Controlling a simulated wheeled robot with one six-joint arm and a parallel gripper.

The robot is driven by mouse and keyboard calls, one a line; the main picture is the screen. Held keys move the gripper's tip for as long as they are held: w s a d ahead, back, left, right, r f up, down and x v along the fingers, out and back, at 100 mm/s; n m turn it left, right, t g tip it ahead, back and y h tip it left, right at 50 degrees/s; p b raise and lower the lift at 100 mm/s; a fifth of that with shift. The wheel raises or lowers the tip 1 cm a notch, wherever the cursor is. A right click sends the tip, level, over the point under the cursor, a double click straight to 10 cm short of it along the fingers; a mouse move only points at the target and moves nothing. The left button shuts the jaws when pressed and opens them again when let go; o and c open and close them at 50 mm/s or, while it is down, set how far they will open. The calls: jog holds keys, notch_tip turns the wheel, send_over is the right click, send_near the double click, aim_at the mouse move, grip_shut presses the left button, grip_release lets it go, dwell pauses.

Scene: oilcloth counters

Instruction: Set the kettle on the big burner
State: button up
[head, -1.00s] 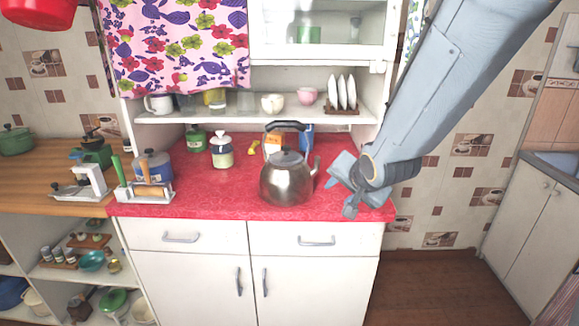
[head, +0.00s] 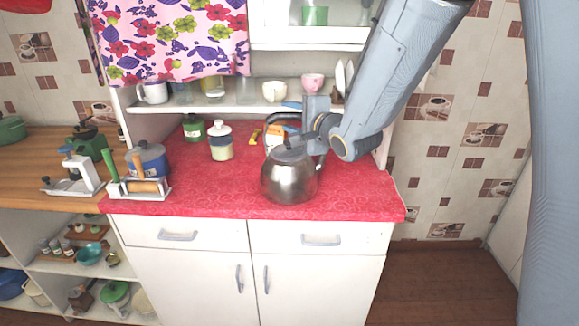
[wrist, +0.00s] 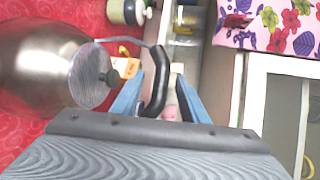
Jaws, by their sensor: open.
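The steel kettle (head: 289,181) stands upright on the red counter, near its front edge. Its black arched handle shows in the wrist view, and the kettle's body (wrist: 45,70) fills the left of that view. My gripper (head: 300,118) is open at the kettle's handle. In the wrist view the blue fingers of my gripper (wrist: 160,98) lie on either side of the black handle (wrist: 158,85), with gaps between. In the head view my gripper hides part of the handle. No burner is identifiable in these views.
The red counter (head: 215,195) also holds a lidded jar (head: 220,142), a green jar (head: 193,130), a blue pot (head: 148,158) and an orange box (head: 274,135). A shelf with cups (head: 274,91) is close behind my gripper. A wooden counter is at the left.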

jog(key=shift+d+p+x, duration=0.15)
jog(key=shift+p+x, duration=0.35)
jog(key=shift+x, duration=0.7)
jog(key=shift+d+p+x, duration=0.15)
jog(key=shift+p+x, duration=0.35)
jog(key=shift+x, duration=0.7)
jog(key=shift+w, duration=0.1)
grip_shut()
